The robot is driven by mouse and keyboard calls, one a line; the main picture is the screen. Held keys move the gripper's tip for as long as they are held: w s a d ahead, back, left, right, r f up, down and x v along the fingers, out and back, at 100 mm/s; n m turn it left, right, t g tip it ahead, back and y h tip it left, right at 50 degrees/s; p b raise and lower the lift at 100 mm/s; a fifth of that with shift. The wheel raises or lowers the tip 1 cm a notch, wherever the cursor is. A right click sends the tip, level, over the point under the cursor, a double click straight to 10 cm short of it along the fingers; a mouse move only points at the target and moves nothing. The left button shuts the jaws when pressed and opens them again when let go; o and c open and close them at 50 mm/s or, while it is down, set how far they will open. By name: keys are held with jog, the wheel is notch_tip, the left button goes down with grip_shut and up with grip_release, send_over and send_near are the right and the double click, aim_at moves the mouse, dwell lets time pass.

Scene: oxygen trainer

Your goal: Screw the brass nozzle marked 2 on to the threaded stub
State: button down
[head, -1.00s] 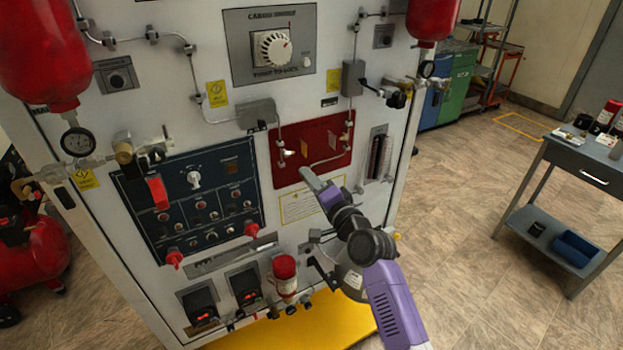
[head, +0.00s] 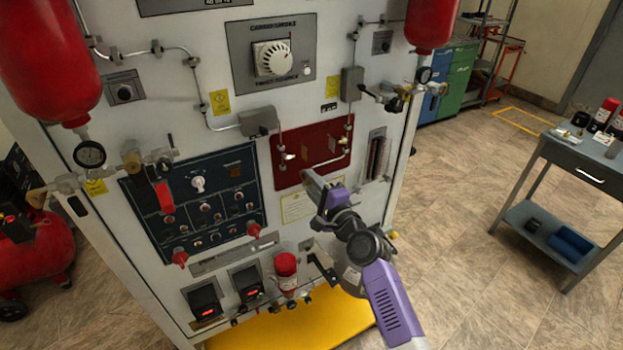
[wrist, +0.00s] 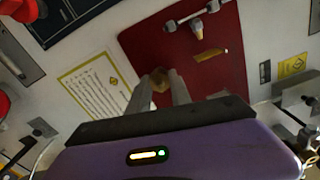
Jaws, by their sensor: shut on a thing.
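My gripper (wrist: 160,88) is shut on a small brass piece (wrist: 159,75), which I take for the brass nozzle; its mark cannot be read. The nozzle shows between the fingertips, in front of the lower edge of the red panel (wrist: 222,75). In the head view my gripper (head: 311,180) reaches up to the bottom edge of the red panel (head: 330,134). A small pale fitting, likely the threaded stub (wrist: 197,25), stands on the red panel, apart from the nozzle. It also shows in the head view (head: 289,156); its thread is too small to see.
Thin pipes and a grey box (head: 258,121) lie above the red panel. A dark blue control panel (head: 240,215) with a red lever is left of it. A red bottle (head: 286,270) stands below. A grey table (head: 568,150) is at right, with open floor between.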

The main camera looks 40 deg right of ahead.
jog(key=shift+d+m, duration=0.1)
jog(key=shift+m, duration=0.2)
jog(key=shift+m, duration=0.5)
jog(key=c, duration=1.2)
grip_release()
jog(key=shift+o, duration=0.2)
jog(key=shift+s, duration=0.1)
jog(key=s+n, duration=0.1)
jog(key=s+a+n, duration=0.1)
jog(key=s+n, duration=0.1)
jog(key=shift+s+a+n+b, duration=0.1)
jog(key=shift+s+n+b, duration=0.15)
jog(key=shift+n+b, duration=0.1)
